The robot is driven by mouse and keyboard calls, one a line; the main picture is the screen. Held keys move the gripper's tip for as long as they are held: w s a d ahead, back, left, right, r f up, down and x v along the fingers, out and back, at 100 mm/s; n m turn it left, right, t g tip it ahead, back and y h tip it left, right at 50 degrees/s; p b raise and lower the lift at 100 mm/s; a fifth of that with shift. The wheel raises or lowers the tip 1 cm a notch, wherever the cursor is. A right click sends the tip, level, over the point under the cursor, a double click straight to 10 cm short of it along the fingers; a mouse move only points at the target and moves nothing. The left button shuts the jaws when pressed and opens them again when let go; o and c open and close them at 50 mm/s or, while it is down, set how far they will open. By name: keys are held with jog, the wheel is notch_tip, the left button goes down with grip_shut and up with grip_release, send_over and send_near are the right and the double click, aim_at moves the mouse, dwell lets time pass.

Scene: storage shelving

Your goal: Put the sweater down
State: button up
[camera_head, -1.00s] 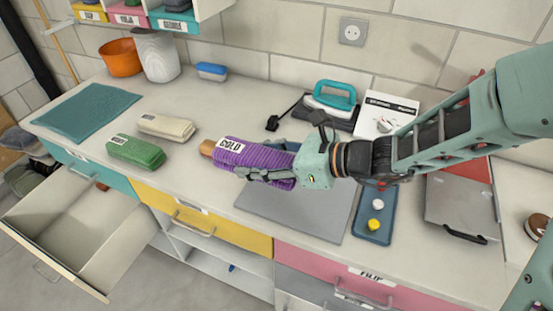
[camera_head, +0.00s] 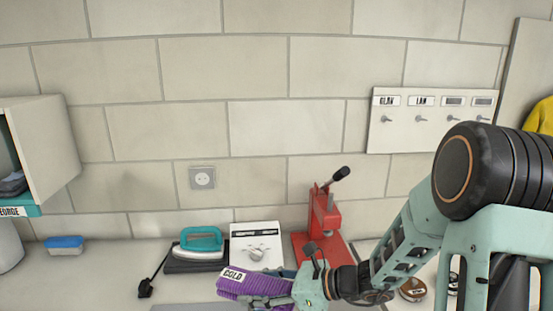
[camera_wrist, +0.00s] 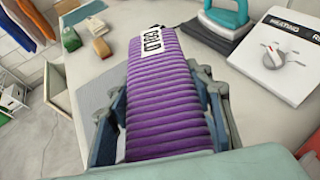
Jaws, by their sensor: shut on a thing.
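The folded purple ribbed sweater (camera_head: 252,287) with a white "COLD" label is at the bottom edge of the head view. My gripper (camera_head: 270,297) is shut on it. In the wrist view the sweater (camera_wrist: 165,100) runs lengthwise away from me between the two fingers, which press its left and right sides. It is over the counter, with part of a grey mat (camera_wrist: 97,88) showing to its left. Whether its underside touches anything is hidden.
A teal-handled iron (camera_head: 200,242) on a dark base, a white dial box (camera_head: 257,243) and a red press (camera_head: 322,225) stand along the wall behind the sweater. A blue brush-like item (camera_head: 65,245) lies at left. An open drawer (camera_wrist: 60,103) shows at left in the wrist view.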

jog(key=w+d+m+t+h+p, duration=0.1)
jog(key=d+m+t+p, duration=0.2)
jog(key=d, duration=1.5)
jog(key=shift+w+f+t+h, duration=0.3)
jog(key=shift+w+f, duration=0.05)
jog(key=shift+f, duration=0.05)
jog(key=shift+d, duration=0.1)
jog(key=shift+s, duration=0.1)
